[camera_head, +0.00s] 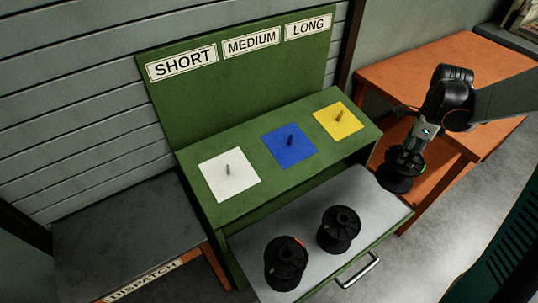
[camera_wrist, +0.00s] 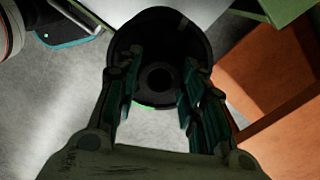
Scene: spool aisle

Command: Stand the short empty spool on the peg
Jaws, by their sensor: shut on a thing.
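My gripper (camera_head: 409,152) is shut on a black spool (camera_head: 397,178) and holds it in the air to the right of the drawer. In the wrist view my gripper (camera_wrist: 157,92) has its fingers on both sides of the held spool (camera_wrist: 160,32), whose dark round bore faces the camera. The green stand has three pegs: one on a white square (camera_head: 228,170) below the SHORT sign (camera_head: 182,63), one on a blue square (camera_head: 290,142) below MEDIUM, one on a yellow square (camera_head: 339,116) below LONG. All three pegs are bare.
An open grey drawer (camera_head: 335,270) juts out from the stand with two black spools, one at left (camera_head: 285,262) and one further right (camera_head: 339,229). A dark DISPATCH bench (camera_head: 120,240) is at left. An orange table (camera_head: 440,60) stands behind my arm. Floor shows at right.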

